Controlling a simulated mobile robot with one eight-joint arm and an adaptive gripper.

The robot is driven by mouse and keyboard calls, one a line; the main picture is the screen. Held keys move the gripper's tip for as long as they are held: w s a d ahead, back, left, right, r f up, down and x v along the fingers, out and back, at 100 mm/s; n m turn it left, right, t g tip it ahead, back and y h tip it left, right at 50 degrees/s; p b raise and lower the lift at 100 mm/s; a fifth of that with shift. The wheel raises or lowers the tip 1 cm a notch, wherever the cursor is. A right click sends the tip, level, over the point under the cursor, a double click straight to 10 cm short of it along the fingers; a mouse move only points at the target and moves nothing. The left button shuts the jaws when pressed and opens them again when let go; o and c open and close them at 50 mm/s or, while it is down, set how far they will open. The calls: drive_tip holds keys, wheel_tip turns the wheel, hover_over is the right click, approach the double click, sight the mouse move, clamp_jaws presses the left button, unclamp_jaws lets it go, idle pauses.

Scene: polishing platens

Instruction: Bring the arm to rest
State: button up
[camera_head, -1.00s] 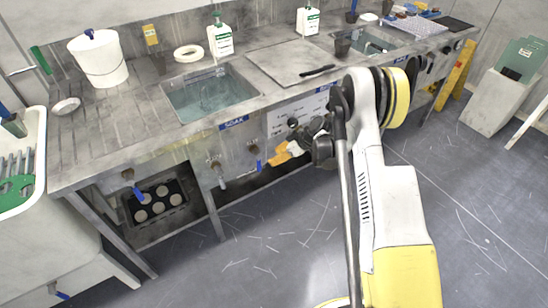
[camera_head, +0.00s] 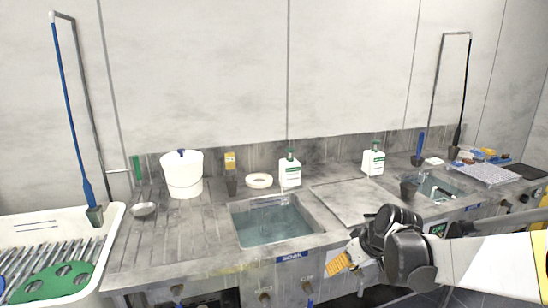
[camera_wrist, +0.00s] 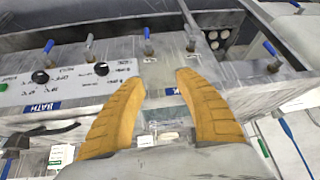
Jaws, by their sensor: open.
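My gripper (camera_head: 342,264) is in front of the steel bench, at the right of the left sink, with part of my arm at the lower right of the head view. Its orange fingers also show in the wrist view (camera_wrist: 161,95). They are spread apart with nothing between them. Beyond them in the wrist view is the bench front with its black knobs (camera_wrist: 101,69) and blue-handled taps (camera_wrist: 192,44). I cannot tell the exact gap between the fingers and the bench front.
The bench holds a water-filled left sink (camera_head: 272,222), a white bucket (camera_head: 183,176), two white bottles with green labels (camera_head: 290,172) and a right sink (camera_head: 434,187). A white tub (camera_head: 112,222) with a green holed plate (camera_head: 52,284) stands at the left.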

drive_tip(key=s+r+m+h, duration=0.1)
drive_tip(key=s+r+m, duration=0.1)
drive_tip(key=s, duration=1)
drive_tip(key=s+r+m+t+h, duration=0.1)
drive_tip(key=s+r+m+h, duration=0.1)
drive_tip(key=s, duration=1)
wheel_tip(320, 180, up, 2)
drive_tip(key=shift+s+d+r+m+t, duration=0.1)
drive_tip(key=shift+s+d+m+t, duration=0.25)
drive_tip(key=shift+m, duration=0.25)
